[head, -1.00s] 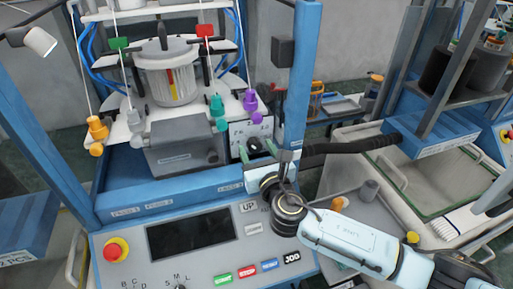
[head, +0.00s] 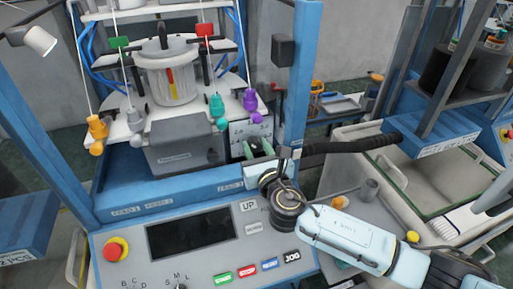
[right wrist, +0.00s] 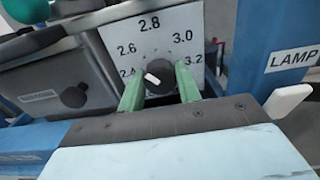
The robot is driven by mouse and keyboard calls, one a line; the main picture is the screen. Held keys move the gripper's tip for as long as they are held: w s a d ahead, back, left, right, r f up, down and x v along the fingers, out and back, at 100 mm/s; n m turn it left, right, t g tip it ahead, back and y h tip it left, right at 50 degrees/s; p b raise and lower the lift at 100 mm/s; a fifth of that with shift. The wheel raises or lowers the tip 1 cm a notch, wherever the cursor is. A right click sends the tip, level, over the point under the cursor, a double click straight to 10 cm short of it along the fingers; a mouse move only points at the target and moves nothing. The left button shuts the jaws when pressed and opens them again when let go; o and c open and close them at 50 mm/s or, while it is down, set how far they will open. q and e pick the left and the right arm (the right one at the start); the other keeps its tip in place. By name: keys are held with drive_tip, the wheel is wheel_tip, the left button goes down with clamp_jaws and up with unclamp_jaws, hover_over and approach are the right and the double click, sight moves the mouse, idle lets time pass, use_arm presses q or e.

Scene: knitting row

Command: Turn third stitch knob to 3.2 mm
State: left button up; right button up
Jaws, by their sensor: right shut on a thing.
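The black stitch knob (right wrist: 158,77) sits on a white dial plate (right wrist: 165,38) marked 2.4, 2.6, 2.8, 3.0 and 3.2. Its short white mark is tilted, with one end toward the upper left; which number it points to is hard to tell. My right gripper (right wrist: 158,92) has its two green fingers on either side of the knob and is shut on it. In the head view, the dial plate (head: 245,131) is at the machine's right front, and my right gripper (head: 260,149) reaches it and hides the knob. My left gripper is not in view.
A grey box with a dark knob (right wrist: 74,97) stands left of the dial. A blue post (head: 300,80) rises close on the right.

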drive_tip(key=shift+f, duration=0.1)
drive_tip(key=m+b, duration=0.1)
drive_tip(key=m, duration=0.4)
drive_tip(key=shift+m, duration=0.4)
drive_tip(key=m+b, duration=0.1)
drive_tip(key=m, duration=0.5)
drive_tip(key=shift+d, duration=0.1)
drive_tip(key=m+b, duration=0.1)
drive_tip(key=m, duration=0.5)
drive_tip(key=shift+m, duration=0.3)
drive_tip(key=m, duration=0.5)
drive_tip(key=shift+m, duration=0.3)
drive_tip(key=o, duration=1)
drive_tip(key=shift+c, duration=0.2)
